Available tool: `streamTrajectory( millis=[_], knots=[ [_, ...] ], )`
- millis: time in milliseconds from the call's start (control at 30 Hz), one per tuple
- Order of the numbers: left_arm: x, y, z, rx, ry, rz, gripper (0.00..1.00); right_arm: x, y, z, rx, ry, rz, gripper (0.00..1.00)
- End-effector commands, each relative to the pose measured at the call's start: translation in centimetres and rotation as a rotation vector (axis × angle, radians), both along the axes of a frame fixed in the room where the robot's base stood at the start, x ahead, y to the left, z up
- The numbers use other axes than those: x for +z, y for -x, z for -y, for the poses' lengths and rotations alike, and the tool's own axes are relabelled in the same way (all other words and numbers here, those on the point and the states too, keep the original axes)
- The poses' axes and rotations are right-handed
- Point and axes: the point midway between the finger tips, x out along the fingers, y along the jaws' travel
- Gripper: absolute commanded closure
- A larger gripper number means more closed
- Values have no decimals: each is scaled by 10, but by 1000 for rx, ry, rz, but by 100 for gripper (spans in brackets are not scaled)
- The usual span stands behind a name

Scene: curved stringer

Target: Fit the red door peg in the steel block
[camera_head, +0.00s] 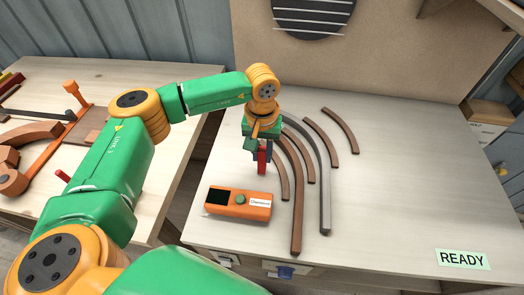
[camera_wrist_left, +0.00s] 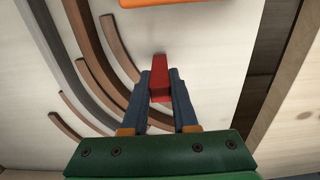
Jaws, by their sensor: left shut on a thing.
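My left gripper (camera_head: 259,148) points down over the grey table, behind the orange box. It is shut on the red peg (camera_head: 262,164), which sticks out below the fingers. In the left wrist view the red peg (camera_wrist_left: 160,66) sits between the two blue fingers of the left gripper (camera_wrist_left: 160,84). Whether the peg touches the table I cannot tell. I cannot make out a steel block in either view. A grey, steel-like curved bar (camera_head: 325,190) lies right of the gripper; it also shows in the left wrist view (camera_wrist_left: 62,70). My right gripper is not in view.
Several brown curved strips (camera_head: 297,220) lie around the grey bar, close to the gripper. A READY label (camera_head: 462,259) is at front right. A wooden bench (camera_head: 150,90) holds parts at left.

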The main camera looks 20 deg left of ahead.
Motion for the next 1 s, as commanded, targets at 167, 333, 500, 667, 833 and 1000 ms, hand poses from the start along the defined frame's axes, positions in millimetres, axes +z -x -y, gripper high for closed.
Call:
streamTrajectory(
  millis=[167, 333, 500, 667, 833, 1000],
  knots=[
    [-1, 0, 0, 0, 0, 0, 43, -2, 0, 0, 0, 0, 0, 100],
    [-1, 0, 0, 0, 0, 0, 43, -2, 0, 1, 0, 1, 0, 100],
    [6, -1, 0, 0, 0, 2, 43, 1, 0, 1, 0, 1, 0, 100],
    [43, -2, 1, 0, 1, 8, 43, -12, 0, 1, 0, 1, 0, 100],
    [92, -1, 1, 0, 2, 6, 43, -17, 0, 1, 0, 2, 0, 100],
    [117, 0, 1, 5, 0, 2, 38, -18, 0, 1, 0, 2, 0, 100]
  ],
)
